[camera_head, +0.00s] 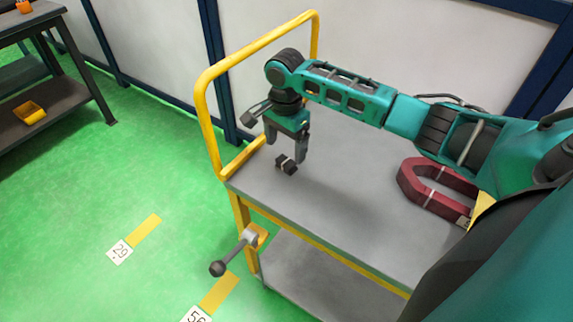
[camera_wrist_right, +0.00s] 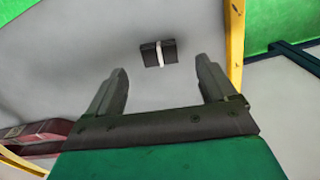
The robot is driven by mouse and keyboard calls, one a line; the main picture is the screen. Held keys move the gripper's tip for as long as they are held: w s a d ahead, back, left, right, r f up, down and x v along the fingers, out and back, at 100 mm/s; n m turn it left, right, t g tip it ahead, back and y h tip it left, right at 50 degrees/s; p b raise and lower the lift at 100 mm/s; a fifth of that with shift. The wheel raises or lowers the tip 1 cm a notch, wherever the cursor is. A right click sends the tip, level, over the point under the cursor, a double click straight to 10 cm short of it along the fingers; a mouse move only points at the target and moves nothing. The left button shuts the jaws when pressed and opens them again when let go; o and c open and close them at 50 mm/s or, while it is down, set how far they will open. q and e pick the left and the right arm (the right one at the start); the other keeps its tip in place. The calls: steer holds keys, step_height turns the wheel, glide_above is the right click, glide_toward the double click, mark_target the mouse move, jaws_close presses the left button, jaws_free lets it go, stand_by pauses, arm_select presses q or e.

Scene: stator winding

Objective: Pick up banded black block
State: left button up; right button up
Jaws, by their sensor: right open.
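The banded black block (camera_head: 286,164) is a small dark block with a light band around its middle. It lies on the grey top of the yellow-framed cart (camera_head: 330,205), near the cart's left end. My right gripper (camera_head: 287,157) is open, pointing down just above and around the block's place in the head view. In the right wrist view the block (camera_wrist_right: 158,53) is beyond the open fingertips (camera_wrist_right: 162,72), with clear space between, so nothing is held. My left gripper is not in view.
A dark red U-shaped magnet (camera_head: 410,181) lies on the cart to the right. The yellow handle rail (camera_head: 205,125) rises at the cart's left end. A dark workbench (camera_head: 50,105) with a yellow bin (camera_head: 30,112) stands at far left. The cart top around the block is clear.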

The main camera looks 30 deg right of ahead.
mark_target(287, 161)
step_height(287, 161, down, 5)
steer(key=shift+s+d+f+b, duration=0.1)
steer(key=shift+d+b, duration=0.05)
steer(key=shift+b, duration=0.3)
steer(key=c, duration=1.1)
